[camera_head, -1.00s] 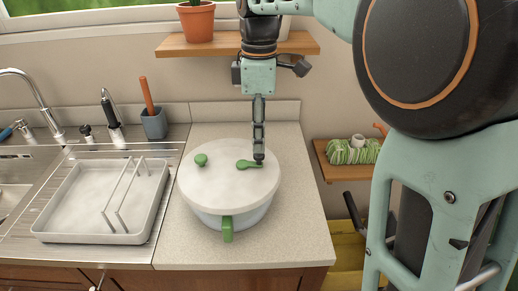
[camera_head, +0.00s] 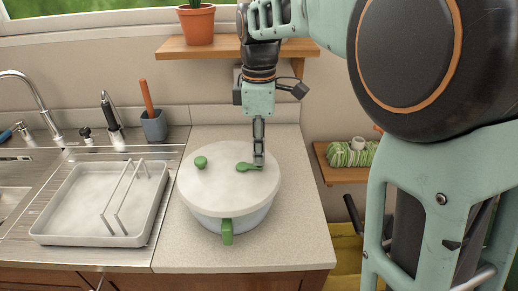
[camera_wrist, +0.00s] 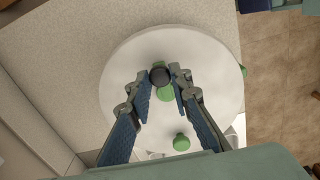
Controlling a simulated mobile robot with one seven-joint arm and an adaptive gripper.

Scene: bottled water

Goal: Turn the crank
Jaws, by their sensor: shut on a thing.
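A round salad-spinner-like bowl (camera_head: 228,222) with a white lid (camera_head: 215,200) stands on the counter. The lid carries a green crank (camera_head: 245,167) at right of centre and a green button (camera_head: 200,162) on the left. In the wrist view, the crank arm (camera_wrist: 166,94) ends in a dark round knob (camera_wrist: 159,76), and the button (camera_wrist: 181,142) lies nearer the palm. My gripper (camera_head: 258,165) points down at the crank's outer end. Its fingertips (camera_wrist: 160,74) stand on both sides of the dark knob, shut on it. The fingers hide the knob in the head view.
A white dish rack (camera_head: 100,205) sits by the sink on the left. A grey utensil holder (camera_head: 154,126) stands at the back. A wooden shelf (camera_head: 240,48) with a potted plant (camera_head: 197,24) is above. Counter space (camera_head: 300,225) right of the bowl is clear.

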